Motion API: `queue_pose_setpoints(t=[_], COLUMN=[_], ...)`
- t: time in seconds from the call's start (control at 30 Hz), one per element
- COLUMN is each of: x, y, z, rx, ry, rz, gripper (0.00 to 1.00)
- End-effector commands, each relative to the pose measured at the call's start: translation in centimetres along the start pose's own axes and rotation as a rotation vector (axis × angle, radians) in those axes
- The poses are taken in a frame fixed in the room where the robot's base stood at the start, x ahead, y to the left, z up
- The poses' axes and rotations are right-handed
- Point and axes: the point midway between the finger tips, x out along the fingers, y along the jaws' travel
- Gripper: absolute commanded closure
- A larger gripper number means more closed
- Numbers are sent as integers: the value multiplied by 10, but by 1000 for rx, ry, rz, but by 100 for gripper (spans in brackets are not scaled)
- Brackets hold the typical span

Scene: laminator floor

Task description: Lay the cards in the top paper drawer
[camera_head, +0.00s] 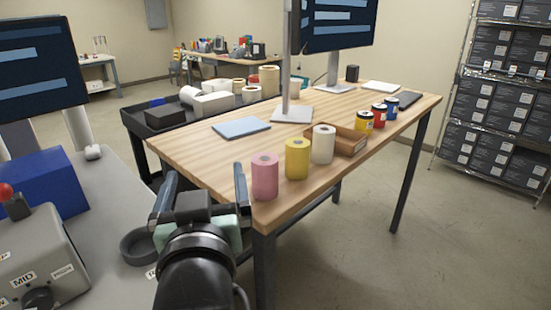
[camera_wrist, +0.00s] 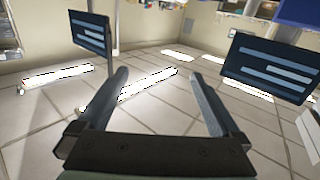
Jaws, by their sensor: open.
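My gripper (camera_head: 204,180) is open and empty in the head view, above the gap between the grey machine top at left and the near left corner of the wooden table. In the wrist view my gripper (camera_wrist: 159,75) shows two spread fingers with nothing between them. I cannot make out the cards for certain in either view. A flat blue pad or sheet (camera_head: 241,128) lies on the table; I cannot tell what it is. No paper drawer can be identified.
The wooden table (camera_head: 195,150) holds pink (camera_head: 265,177), yellow (camera_head: 297,159) and white (camera_head: 323,145) rolls, a wooden tray (camera_head: 351,145) and a monitor (camera_head: 335,25). A black cart (camera_head: 137,125) stands behind. A grey control box (camera_head: 40,260) is at left. Floor at right is clear.

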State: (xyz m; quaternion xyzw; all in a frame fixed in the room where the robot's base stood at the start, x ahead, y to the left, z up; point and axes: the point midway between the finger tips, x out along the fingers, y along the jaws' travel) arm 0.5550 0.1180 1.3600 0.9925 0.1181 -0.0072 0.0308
Motion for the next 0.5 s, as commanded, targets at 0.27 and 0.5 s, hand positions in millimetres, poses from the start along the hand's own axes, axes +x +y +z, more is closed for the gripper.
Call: queue_pose_setpoints(t=[0.27,0.5], x=[-99,-146], y=[90,102], z=[-194,-237], rx=[-13,-40], ry=[641,826], rz=[206,249], gripper=[0,0])
